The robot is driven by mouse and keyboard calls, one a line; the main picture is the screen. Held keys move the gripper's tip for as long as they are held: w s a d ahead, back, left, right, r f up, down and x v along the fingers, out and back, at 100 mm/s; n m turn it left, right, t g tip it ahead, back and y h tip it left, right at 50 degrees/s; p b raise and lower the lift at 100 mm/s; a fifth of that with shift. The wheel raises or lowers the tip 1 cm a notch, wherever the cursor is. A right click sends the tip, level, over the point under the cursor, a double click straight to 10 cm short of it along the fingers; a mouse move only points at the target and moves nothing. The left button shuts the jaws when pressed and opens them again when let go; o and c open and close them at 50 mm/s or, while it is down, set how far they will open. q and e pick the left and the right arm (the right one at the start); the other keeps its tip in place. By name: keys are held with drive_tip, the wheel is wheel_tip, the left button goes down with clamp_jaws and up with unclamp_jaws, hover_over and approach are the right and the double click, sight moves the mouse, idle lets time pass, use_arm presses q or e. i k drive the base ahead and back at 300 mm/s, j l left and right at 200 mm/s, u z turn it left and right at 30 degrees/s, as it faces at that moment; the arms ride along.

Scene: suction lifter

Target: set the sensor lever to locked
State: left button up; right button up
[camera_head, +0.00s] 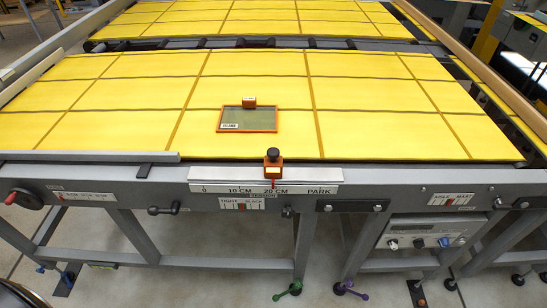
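I cannot tell which part is the sensor lever; no label reading sensor or locked is legible. Small levers and handles line the front of the grey frame: a black handle (164,210) at left of centre, a small dark lever (288,211) beside the TIGHT/SLACK plate (241,204), and a dark handle (499,203) at the right. Near the floor are a green lever (289,288), a purple lever (349,290) and a small blue one (40,268). Neither of my grippers is in view.
An orange slider (273,161) with a black knob sits on the scale rail (216,187), near 20 CM. A framed panel (248,119) lies on the yellow-topped table (367,90). A red-knobbed handwheel (25,196) is at left, a control box (420,240) below right.

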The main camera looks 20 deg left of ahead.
sight(152, 210)
drive_tip(key=u, duration=1.5)
